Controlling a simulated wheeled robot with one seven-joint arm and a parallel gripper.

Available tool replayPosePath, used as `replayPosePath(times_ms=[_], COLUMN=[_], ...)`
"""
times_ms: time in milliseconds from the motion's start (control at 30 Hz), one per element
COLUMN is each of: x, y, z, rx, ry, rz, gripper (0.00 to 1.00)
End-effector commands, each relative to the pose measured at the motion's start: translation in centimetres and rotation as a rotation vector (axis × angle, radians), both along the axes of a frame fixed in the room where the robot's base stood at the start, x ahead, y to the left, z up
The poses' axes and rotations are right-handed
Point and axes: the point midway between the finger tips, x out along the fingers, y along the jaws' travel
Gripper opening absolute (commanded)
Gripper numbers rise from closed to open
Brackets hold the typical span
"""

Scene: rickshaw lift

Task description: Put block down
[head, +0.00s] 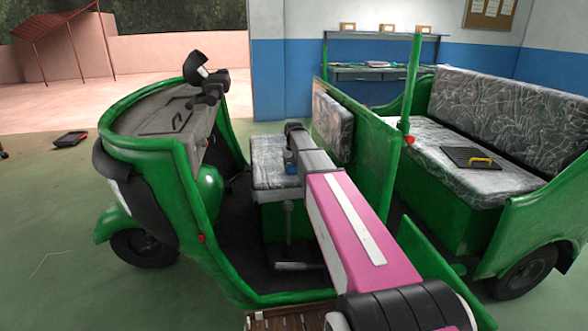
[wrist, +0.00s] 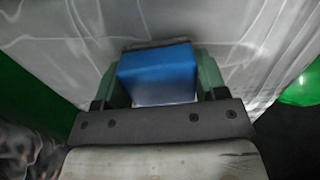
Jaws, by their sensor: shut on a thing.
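A blue block (wrist: 157,76) sits between the two fingers of my gripper (wrist: 157,88) in the wrist view. The fingers are shut on it, one at each side. Behind the block is the pale, wrinkled cover of a seat. In the head view my arm reaches into the front of the green rickshaw, and the block (head: 290,162) shows as a small blue patch over the patterned front seat (head: 268,150). My gripper (head: 291,160) is small there and partly hidden by my arm. I cannot tell whether the block touches the seat.
The rickshaw's green partition (head: 376,165) stands just right of my arm, and its handlebar (head: 210,88) is to the left. A dark board with a yellow handle (head: 478,160) lies on the rear seat (head: 430,148). Shelves (head: 368,72) stand at the back wall.

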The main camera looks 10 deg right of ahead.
Motion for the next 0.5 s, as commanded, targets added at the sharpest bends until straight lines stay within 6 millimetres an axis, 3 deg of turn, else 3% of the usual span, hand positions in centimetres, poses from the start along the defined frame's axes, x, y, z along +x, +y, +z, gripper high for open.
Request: replayPosePath(times_ms=[67, 100, 167, 500], x=[0.0, 0.0, 0.01, 0.0], y=[0.0, 0.0, 0.0, 0.0], z=[-0.21, -0.27, -0.23, -0.06], rx=[0.0, 0.0, 0.0, 0.0], ry=[0.0, 0.0, 0.0, 0.0], rz=[0.0, 0.0, 0.0, 0.0], gripper=[0.47, 0.69, 0.88, 0.91])
